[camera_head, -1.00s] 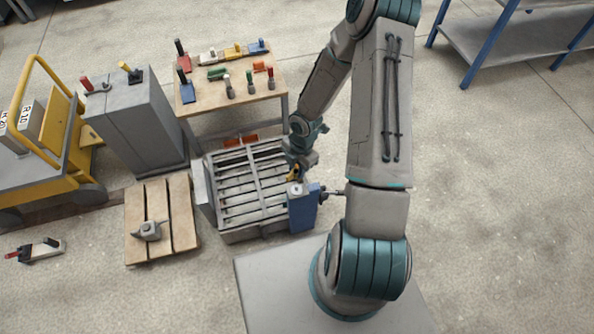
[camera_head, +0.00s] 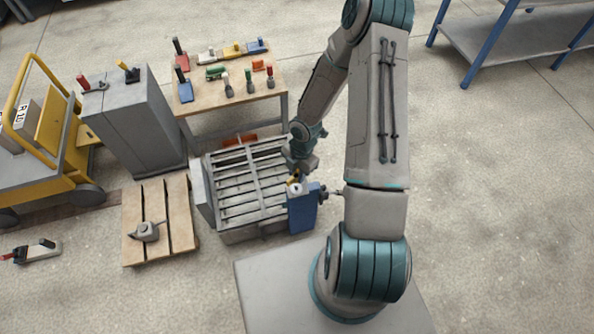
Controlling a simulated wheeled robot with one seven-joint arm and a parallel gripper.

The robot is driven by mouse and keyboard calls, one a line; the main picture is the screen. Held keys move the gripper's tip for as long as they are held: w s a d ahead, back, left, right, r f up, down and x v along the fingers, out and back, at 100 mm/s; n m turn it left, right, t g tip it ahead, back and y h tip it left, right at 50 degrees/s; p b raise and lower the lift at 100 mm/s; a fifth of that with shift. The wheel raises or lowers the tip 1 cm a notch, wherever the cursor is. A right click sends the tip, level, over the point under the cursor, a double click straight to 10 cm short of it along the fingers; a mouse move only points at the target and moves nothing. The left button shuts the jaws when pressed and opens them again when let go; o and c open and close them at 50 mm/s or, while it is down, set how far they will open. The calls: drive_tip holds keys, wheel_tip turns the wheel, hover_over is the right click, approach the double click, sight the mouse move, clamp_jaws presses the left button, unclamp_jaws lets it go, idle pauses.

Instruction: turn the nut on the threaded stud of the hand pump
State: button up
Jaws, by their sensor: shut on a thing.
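The hand pump (camera_head: 302,212) is a blue upright block at the front right corner of a grey slatted frame. A pale round fitting with a dark centre (camera_head: 296,188) shows on its top. My gripper (camera_head: 294,177) points down just above that fitting, at its back edge. It is shut on a small yellow thing (camera_head: 292,181). At this size I cannot tell if that is the nut or a tool. The stud's thread and any contact with it are too small or hidden to make out.
The grey slatted frame (camera_head: 236,214) stands left of the pump. A wooden pallet (camera_head: 180,215) bears a grey part. A workbench (camera_head: 240,107) with several tools, a grey cabinet (camera_head: 133,120) and a yellow cart (camera_head: 45,185) stand behind and left.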

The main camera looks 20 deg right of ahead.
drive_tip(key=shift+f+b, duration=0.8)
drive_tip(key=shift+f, duration=0.55)
drive_tip(key=shift+f+b, duration=1.2)
drive_tip(key=shift+f, duration=0.65)
idle(0.6)
drive_tip(key=o, duration=1)
drive_tip(key=shift+o, duration=0.2)
drive_tip(key=r+p, duration=0.1)
drive_tip(key=r, duration=0.3)
drive_tip(key=d+r+p, duration=0.1)
drive_tip(key=r, duration=0.4)
drive_tip(key=w+r+p, duration=0.1)
drive_tip(key=r+p, duration=0.1)
drive_tip(key=r, duration=0.2)
drive_tip(key=shift+d+r, duration=0.35)
drive_tip(key=shift+d, duration=0.05)
